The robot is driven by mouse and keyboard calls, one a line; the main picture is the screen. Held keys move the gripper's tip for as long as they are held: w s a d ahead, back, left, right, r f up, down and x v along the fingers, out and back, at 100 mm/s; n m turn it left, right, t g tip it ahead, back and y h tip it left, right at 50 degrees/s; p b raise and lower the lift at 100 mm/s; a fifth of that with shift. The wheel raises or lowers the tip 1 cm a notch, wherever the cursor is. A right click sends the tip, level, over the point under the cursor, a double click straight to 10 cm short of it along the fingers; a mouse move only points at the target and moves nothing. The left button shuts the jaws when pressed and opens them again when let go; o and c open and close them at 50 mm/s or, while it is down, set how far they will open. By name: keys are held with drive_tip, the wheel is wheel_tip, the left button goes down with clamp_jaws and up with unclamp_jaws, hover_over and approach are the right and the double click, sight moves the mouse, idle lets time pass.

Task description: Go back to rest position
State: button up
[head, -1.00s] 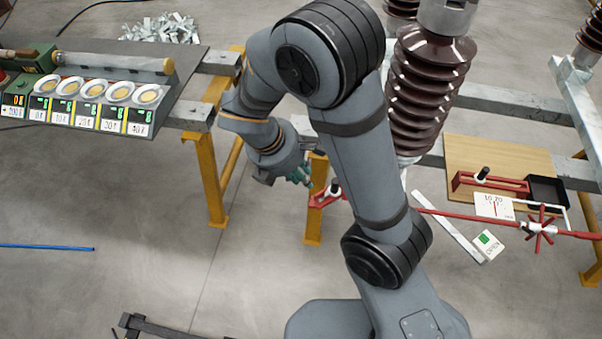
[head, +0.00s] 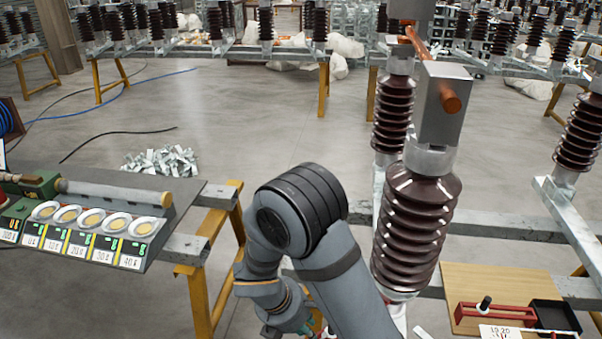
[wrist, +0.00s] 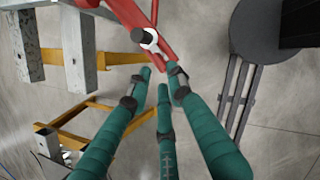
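My gripper (wrist: 160,78) has teal fingers with dark joints. In the wrist view the fingertips stand apart with nothing held between them. A red lever (wrist: 130,12) with a black knob (wrist: 143,35) and white collar lies just beyond the fingertips; I cannot tell the exact gap. In the head view my arm is bent, with the wrist low beside the yellow stand, and the gripper is mostly cut off at the bottom edge.
A brown ribbed insulator (head: 415,225) stands right of my arm. A bench with several round dishes (head: 92,220) is at left. A wooden board (head: 490,285) with a red fixture (head: 495,313) and black tray (head: 555,315) is at lower right. Open floor lies behind.

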drive_tip(key=x, duration=0.5)
idle(0.4)
